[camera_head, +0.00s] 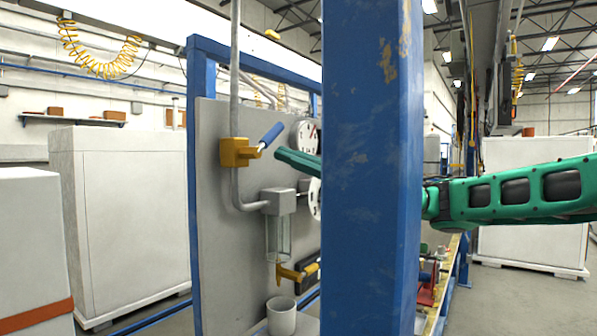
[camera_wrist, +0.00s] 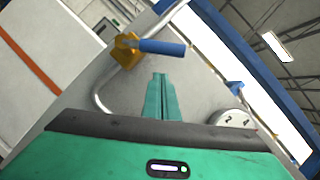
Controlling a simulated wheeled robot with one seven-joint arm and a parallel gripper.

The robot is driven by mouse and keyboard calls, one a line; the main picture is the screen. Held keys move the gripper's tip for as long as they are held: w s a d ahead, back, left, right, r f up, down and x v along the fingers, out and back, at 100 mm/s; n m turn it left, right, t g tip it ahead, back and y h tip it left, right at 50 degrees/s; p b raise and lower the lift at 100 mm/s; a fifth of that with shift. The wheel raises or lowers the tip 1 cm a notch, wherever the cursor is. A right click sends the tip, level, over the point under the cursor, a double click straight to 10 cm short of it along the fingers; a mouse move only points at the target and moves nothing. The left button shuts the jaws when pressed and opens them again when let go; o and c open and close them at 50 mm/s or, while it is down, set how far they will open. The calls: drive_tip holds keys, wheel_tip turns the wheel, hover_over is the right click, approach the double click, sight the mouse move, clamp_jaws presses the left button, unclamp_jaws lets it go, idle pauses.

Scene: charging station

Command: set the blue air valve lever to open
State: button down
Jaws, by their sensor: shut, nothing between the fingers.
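The blue air valve lever (camera_head: 271,135) sticks out from a yellow valve body (camera_head: 236,152) on a grey pipe. In the head view it slants up and to the right. In the wrist view the lever (camera_wrist: 162,47) points right from the yellow valve body (camera_wrist: 126,50). My gripper (camera_head: 280,154) is shut and empty, with its green fingertips just below and right of the lever. In the wrist view the fingertips (camera_wrist: 159,76) point up toward the lever, and a small gap shows between them and it. Part of my arm is hidden behind the blue post.
A wide blue post (camera_head: 372,180) stands in front of the grey panel (camera_head: 222,230). Round white gauges (camera_head: 306,133) sit right of the lever. A clear filter bowl (camera_head: 278,238), a lower yellow valve (camera_head: 290,274) and a cup (camera_head: 282,316) are below. White crates (camera_head: 125,220) stand left.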

sight(272, 135)
drive_tip(key=shift+s+a+r, duration=0.2)
drive_tip(key=shift+s+r, duration=0.35)
drive_tip(key=shift+r, duration=0.25)
drive_tip(key=shift+r+n, duration=0.25)
drive_tip(key=shift+n, duration=0.25)
drive_tip(key=shift+r+g, duration=0.1)
drive_tip(key=shift+g, duration=0.3)
